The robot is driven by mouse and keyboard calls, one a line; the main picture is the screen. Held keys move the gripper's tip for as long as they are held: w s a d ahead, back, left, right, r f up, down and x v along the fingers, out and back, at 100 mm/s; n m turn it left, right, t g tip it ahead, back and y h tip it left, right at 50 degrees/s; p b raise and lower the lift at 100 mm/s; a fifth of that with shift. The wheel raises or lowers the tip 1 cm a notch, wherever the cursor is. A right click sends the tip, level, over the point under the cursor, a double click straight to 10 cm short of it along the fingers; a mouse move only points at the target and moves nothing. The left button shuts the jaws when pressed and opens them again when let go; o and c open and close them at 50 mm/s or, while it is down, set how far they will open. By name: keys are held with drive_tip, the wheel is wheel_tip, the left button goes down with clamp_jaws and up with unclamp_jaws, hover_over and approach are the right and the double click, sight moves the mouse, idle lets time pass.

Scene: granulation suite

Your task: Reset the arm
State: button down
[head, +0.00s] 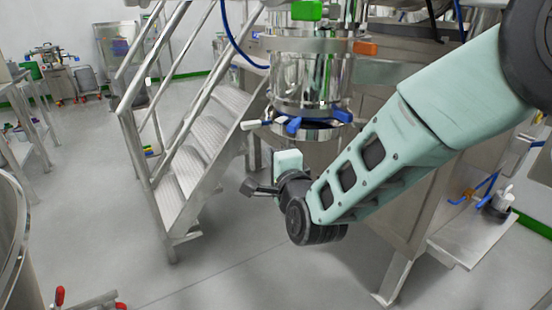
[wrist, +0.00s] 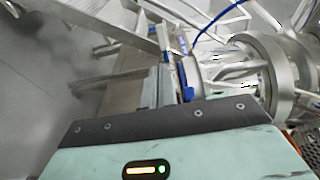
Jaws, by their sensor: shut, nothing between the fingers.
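My pale green arm reaches in from the upper right in the head view and bends at a dark joint low in the middle. My gripper (head: 258,188) is at its end, small and dark, pointing left. It is shut and holds nothing. It is in front of the metal stairs and below the steel vessel's outlet, apart from both as far as I can tell. In the wrist view, the gripper's dark-edged body fills the bottom.
The steel vessel (head: 300,80) with blue clamp handles (head: 293,125) hangs just above my wrist. Metal stairs (head: 200,150) with railings stand to the left. A steel cabinet with a low shelf (head: 470,238) is at right. A round steel container (head: 12,240) is at far left. The grey floor at front centre is clear.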

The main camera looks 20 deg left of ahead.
drive_tip(key=shift+s+d, duration=0.15)
drive_tip(key=s+d+r+n+g+h+p, duration=0.1)
drive_tip(key=s+d+n+g+h+p, duration=0.2)
drive_tip(key=s+d, duration=1.1)
drive_tip(key=s+d+r+n+g+h+p, duration=0.2)
drive_tip(key=s+d+n+g+h, duration=0.5)
drive_tip(key=d, duration=1.2)
drive_tip(key=s+n+g, duration=0.4)
drive_tip(key=s+n, duration=0.3)
drive_tip(key=n, duration=0.1)
drive_tip(key=shift+p, duration=0.4)
drive_tip(key=shift+r, duration=0.1)
